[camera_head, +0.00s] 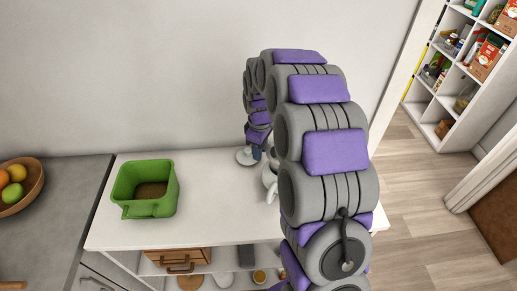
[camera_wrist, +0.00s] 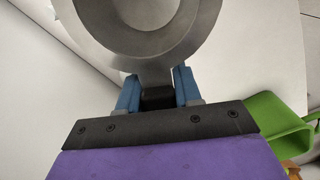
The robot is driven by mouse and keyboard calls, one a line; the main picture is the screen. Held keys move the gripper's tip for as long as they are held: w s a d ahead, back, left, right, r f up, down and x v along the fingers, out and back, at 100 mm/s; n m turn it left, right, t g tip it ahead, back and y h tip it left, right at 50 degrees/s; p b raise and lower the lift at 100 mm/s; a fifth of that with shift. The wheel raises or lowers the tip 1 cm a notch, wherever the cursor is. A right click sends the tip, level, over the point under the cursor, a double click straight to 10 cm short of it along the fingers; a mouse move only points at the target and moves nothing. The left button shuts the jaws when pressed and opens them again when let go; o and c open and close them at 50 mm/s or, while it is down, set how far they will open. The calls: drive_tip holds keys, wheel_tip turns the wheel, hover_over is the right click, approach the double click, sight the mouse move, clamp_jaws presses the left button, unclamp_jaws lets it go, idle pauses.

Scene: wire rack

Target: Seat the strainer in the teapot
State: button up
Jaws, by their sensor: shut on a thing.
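My gripper (camera_wrist: 157,92) is shut on the dark handle of the strainer (camera_wrist: 203,22), between its two blue fingers. The strainer is a grey metal round piece with a wide rim, and it fills the top of the wrist view, cut off by the edge. In the head view my gripper is mostly hidden behind my arm, above the right part of the white counter. A white vessel that looks like the teapot (camera_head: 270,180) stands there, largely covered by my arm. I cannot tell the gap between strainer and teapot.
A small pale round item (camera_head: 245,157), perhaps a lid, is left of the teapot. A green bin (camera_head: 148,207) stands on the left of the white counter (camera_head: 220,220); it also shows in the wrist view (camera_wrist: 275,125). The counter between bin and teapot is clear. A fruit bowl (camera_head: 32,190) is far left.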

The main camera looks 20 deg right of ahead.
drive_tip(key=shift+d, duration=0.15)
drive_tip(key=shift+f, duration=0.15)
drive_tip(key=shift+a+f, duration=0.25)
drive_tip(key=shift+f, duration=0.1)
drive_tip(key=shift+d+f, duration=0.3)
drive_tip(key=shift+f, duration=0.1)
drive_tip(key=shift+s+f, duration=0.1)
drive_tip(key=shift+f, duration=0.35)
clamp_jaws()
drive_tip(key=shift+f, duration=0.15)
drive_tip(key=shift+d, duration=0.2)
drive_tip(key=shift+w+f+t+y+b, duration=0.15)
drive_tip(key=shift+f+t+b, duration=0.1)
drive_tip(key=shift+f, duration=0.4)
drive_tip(key=shift+w+f+t+y+b, duration=0.15)
drive_tip(key=shift+f+t+b, duration=0.1)
drive_tip(key=shift+f, duration=0.4)
